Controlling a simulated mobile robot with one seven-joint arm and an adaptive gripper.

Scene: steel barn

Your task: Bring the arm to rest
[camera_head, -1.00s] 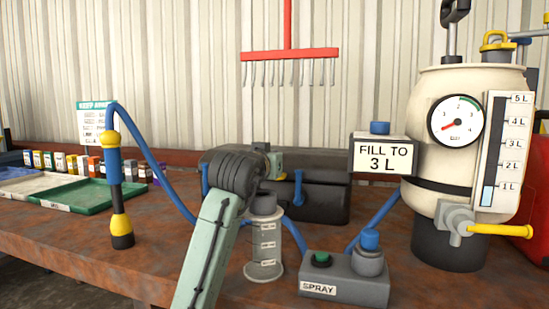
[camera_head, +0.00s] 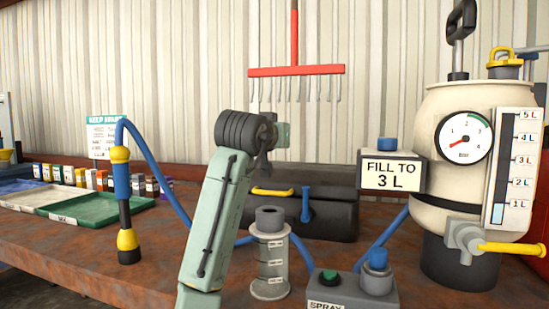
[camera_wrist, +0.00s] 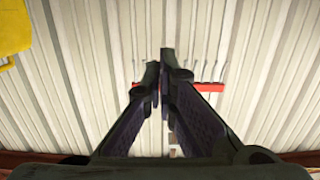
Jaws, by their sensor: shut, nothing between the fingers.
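My arm, a pale green link with a dark ribbed joint, rises in front of the bench in the head view. The link leans slightly right, and its top stands in front of the wall. My gripper's fingers cannot be made out clearly there. In the wrist view my gripper (camera_wrist: 161,72) is shut, its two dark fingers close together at the tips with nothing between them. It faces the corrugated wall and the red rake (camera_wrist: 207,87), which the fingers partly cover. The rake (camera_head: 297,71) hangs on the wall in the head view.
A cream tank (camera_head: 473,130) with gauge and yellow-handled tap stands right. Near my arm are a grey cylinder (camera_head: 270,268), a dark toolbox (camera_head: 335,214) and a spray box (camera_head: 350,292). A blue-yellow wand (camera_head: 123,190) stands left, with trays (camera_head: 100,209) behind. Space above the bench is open.

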